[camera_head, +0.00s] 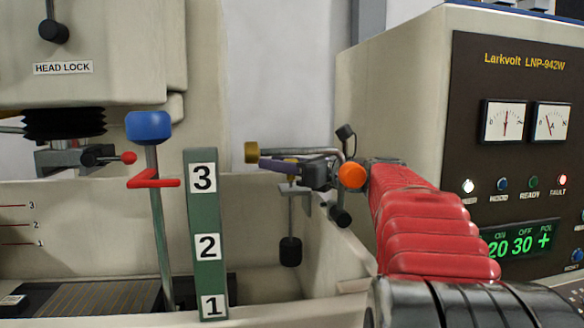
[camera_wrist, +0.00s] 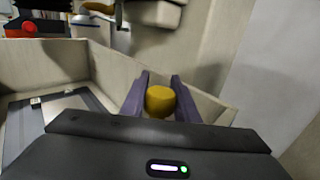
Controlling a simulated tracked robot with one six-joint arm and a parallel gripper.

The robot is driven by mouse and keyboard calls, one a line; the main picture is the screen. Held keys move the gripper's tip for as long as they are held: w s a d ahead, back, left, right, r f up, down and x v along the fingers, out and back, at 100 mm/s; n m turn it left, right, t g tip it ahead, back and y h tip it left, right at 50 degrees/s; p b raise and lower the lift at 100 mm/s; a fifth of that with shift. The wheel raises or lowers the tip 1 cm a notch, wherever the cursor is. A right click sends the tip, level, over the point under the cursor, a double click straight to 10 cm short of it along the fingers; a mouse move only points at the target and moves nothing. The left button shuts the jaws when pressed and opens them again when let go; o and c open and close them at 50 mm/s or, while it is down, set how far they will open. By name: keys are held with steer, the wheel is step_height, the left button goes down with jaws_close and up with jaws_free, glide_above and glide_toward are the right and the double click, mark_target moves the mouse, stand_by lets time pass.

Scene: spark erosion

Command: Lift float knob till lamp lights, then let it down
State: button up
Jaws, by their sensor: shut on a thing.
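My gripper (camera_head: 266,164) has its purple fingers reaching left from the red arm. In the wrist view it is shut on a yellow knob (camera_wrist: 160,101), with one finger (camera_wrist: 134,97) on each side. In the head view a yellow piece (camera_head: 251,152) shows at the fingertips; I cannot tell if it is the same knob. A dark float-like cylinder (camera_head: 291,251) hangs on a thin rod below the fingers. On the panel, the white lamp (camera_head: 468,186) and red FAULT lamp (camera_head: 562,181) look lit. The blue lamp (camera_head: 503,184) and green READY lamp (camera_head: 533,182) look dark.
A blue knob (camera_head: 148,126) tops a rod with a red pointer, beside a green scale (camera_head: 205,250) marked 1 to 3. The machine head (camera_head: 95,50) is at upper left. The tank wall (camera_head: 330,240) rises below and right of my gripper. The control cabinet (camera_head: 395,100) stands right.

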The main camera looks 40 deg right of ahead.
steer(key=shift+f, duration=0.7)
steer(key=o, duration=0.8)
steer(key=shift+s, duration=0.15)
steer(key=shift+v, duration=6.8)
